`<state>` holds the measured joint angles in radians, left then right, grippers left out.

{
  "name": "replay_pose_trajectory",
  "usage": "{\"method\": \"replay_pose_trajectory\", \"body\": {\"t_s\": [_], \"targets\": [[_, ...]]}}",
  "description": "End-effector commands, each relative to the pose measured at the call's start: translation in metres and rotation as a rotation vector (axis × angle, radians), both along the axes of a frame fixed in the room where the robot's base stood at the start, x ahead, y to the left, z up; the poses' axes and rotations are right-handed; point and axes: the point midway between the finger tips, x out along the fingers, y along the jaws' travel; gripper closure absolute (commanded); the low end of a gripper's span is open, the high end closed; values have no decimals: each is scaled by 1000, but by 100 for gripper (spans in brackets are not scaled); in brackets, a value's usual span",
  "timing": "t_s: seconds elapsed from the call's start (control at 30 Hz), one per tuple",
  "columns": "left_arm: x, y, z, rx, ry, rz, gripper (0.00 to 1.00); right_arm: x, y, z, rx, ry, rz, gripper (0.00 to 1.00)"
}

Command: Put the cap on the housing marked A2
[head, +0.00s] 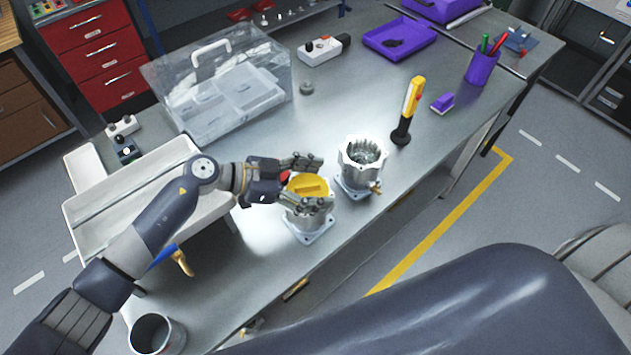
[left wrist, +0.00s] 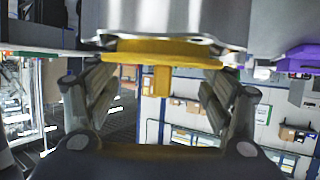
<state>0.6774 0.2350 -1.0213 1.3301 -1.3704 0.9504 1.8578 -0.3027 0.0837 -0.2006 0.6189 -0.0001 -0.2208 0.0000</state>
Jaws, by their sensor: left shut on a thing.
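The yellow cap (head: 306,184) has a raised bar across its top. It is between the fingers of my left gripper (head: 313,184), which is shut on it. The cap is over the top of the nearer metal housing (head: 309,220). In the left wrist view the cap (left wrist: 160,52) lies against the housing's rim (left wrist: 170,24), and the picture is upside down. I cannot tell whether it is fully seated. A second housing (head: 358,178) stands to the right, open at the top. No A2 mark is readable on either housing. My right gripper is not in view.
A clear lidded case (head: 221,88) stands behind my left arm, and a white tray (head: 150,190) lies under it. A yellow and black tool (head: 409,110) stands right of the second housing. A metal can (head: 152,335) is at front left. The table's front edge is close to both housings.

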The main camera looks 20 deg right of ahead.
Motion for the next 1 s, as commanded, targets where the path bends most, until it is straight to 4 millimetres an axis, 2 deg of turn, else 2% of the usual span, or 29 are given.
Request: {"method": "replay_pose_trajectory", "body": {"t_s": [0.07, 0.1, 0.2, 0.67, 0.77, 1.0], "targets": [[-1, 1, -2, 4, 3, -1, 43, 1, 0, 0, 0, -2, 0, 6], [-1, 1, -2, 4, 3, -2, 23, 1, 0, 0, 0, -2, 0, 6], [-1, 1, -2, 5, 3, -1, 2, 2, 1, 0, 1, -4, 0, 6], [0, 0, 1, 2, 0, -1, 2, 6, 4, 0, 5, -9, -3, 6], [0, 1, 11, 1, -3, -1, 2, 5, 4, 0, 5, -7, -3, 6], [0, 1, 56, 2, -5, -2, 2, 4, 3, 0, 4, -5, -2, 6]]}}
